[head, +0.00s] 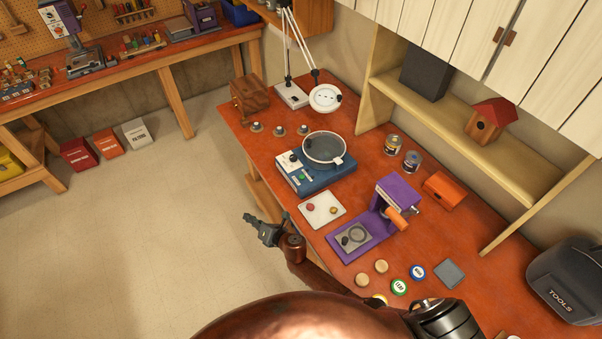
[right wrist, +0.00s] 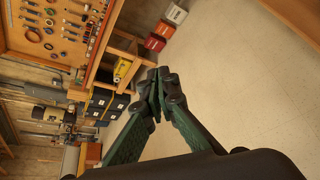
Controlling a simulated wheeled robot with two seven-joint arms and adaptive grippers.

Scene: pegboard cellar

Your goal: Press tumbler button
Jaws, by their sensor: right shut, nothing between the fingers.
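The tumbler (head: 310,176) is a blue box with a round grey bowl (head: 324,147) on top. It stands on the red-brown workbench in the head view. Its pale front panel carries a black knob, and a small green button (head: 301,177) sits near it. My right gripper (head: 248,218) is shut and empty, left of the bench edge over the floor. It is apart from the tumbler, lower and to the left in the picture. In the right wrist view its fingers (right wrist: 157,78) meet, and the tumbler is not seen. My left gripper is not in view.
A white plate (head: 331,220) with a red and a yellowish round piece lies in front of the tumbler. A purple press (head: 396,191) with an orange handle stands to the right. A lamp (head: 325,98) and several small knobbed pieces are behind.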

